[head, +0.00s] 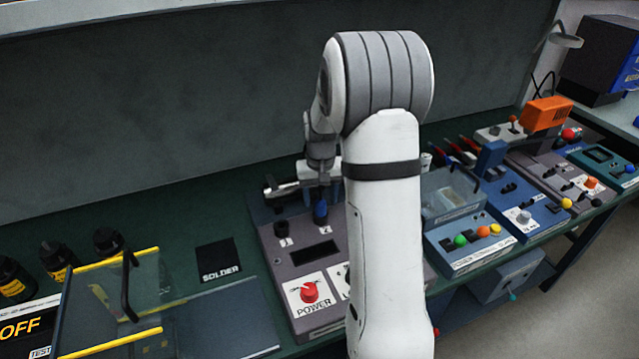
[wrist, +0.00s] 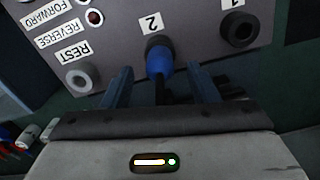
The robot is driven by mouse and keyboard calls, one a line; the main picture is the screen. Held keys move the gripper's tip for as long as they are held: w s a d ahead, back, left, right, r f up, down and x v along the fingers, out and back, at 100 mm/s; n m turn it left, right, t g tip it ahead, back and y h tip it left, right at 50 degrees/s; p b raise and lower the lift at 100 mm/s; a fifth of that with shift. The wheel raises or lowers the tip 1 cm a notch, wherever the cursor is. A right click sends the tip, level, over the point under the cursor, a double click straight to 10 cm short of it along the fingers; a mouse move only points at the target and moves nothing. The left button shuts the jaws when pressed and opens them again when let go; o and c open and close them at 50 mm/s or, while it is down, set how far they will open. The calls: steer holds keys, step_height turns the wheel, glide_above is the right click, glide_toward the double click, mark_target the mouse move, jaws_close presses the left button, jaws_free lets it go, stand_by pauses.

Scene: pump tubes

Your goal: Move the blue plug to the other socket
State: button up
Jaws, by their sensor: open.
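The blue plug (wrist: 160,62) sits in the socket labelled 2 (wrist: 157,42) on a grey panel. Its dark tail hangs down between my fingers in the wrist view. The blue plug also shows upright in the head view (head: 320,212), just below my wrist. The socket labelled 1 (wrist: 238,30) is an empty dark ring to the right in the wrist view; in the head view it is the black socket (head: 282,231) left of the plug. My gripper (wrist: 161,76) is open, one finger on each side of the plug, with gaps visible. My arm hides part of the panel in the head view.
The panel also bears a red POWER knob (head: 309,290) and a dark display window (head: 314,251). A clear-lidded box (head: 120,300) stands at the left, near black bottles (head: 55,260). A blue power-supply unit (head: 465,240) stands right of my arm. A black SOLDER mat (head: 219,260) lies left of the panel.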

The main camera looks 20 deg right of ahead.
mark_target(321, 200)
steer(key=shift+f, duration=1.1)
jaws_close()
steer(key=shift+r+p, duration=0.5)
steer(key=shift+r, duration=0.25)
stand_by(0.7)
steer(key=shift+r+p, duration=1.3)
steer(key=shift+r, duration=0.75)
